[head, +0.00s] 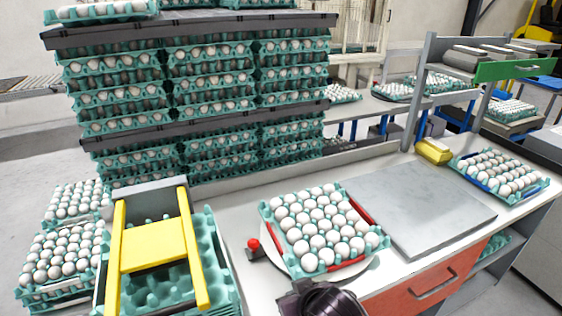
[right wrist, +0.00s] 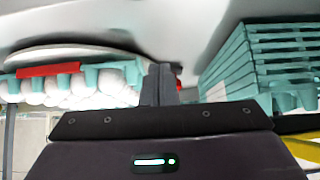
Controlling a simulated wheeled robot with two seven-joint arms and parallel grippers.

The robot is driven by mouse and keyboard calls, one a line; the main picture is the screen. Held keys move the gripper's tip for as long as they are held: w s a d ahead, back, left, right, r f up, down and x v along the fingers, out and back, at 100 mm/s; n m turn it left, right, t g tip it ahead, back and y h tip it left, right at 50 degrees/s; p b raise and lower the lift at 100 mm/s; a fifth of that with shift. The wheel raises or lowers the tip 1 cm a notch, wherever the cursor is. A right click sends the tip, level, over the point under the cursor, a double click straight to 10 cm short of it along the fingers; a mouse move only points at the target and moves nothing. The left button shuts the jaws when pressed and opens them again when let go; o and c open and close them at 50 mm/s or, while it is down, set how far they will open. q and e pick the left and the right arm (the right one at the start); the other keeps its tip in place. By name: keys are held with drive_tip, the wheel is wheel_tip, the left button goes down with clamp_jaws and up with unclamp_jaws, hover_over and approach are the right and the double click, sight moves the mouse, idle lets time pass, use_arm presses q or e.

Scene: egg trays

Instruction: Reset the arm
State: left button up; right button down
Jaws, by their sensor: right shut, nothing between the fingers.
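My right gripper (right wrist: 160,82) shows in the right wrist view with its fingers together and nothing between them. In the head view, a dark part of my right arm shows at the bottom edge, close to the front of the egg tray; the fingertips are hard to make out there. The teal tray (head: 376,238) full of white eggs, with red strips at its sides, lies on a white round plate on the counter. It also shows at the left of the right wrist view (right wrist: 90,74), apart from the fingers. My left gripper is not in view.
Empty teal trays (head: 222,262) are stacked behind a yellow frame (head: 155,246) at lower left. A red knob (head: 253,245) stands beside the plate. A grey slab (head: 420,205) lies right of it, then another egg tray (head: 535,190). Tall egg stacks (head: 210,55) stand behind.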

drive_tip(key=s+d+f+m+g+h, duration=0.2)
drive_tip(key=s+d+m+g+h, duration=0.15)
drive_tip(key=s+d, duration=1.2)
wheel_tip(320, 180, down, 30)
drive_tip(key=s+d+n+g, duration=0.1)
drive_tip(key=s+g, duration=0.1)
drive_tip(key=s+d+f, duration=0.2)
drive_tip(key=s+f, duration=0.7)
drive_tip(key=s+d+f+g, duration=0.1)
drive_tip(key=s+f, duration=0.8)
drive_tip(key=s, duration=0.1)
drive_tip(key=shift+s+d+f, duration=0.2)
drive_tip(key=shift+d+f, duration=0.1)
drive_tip(key=shift+d, duration=0.1)
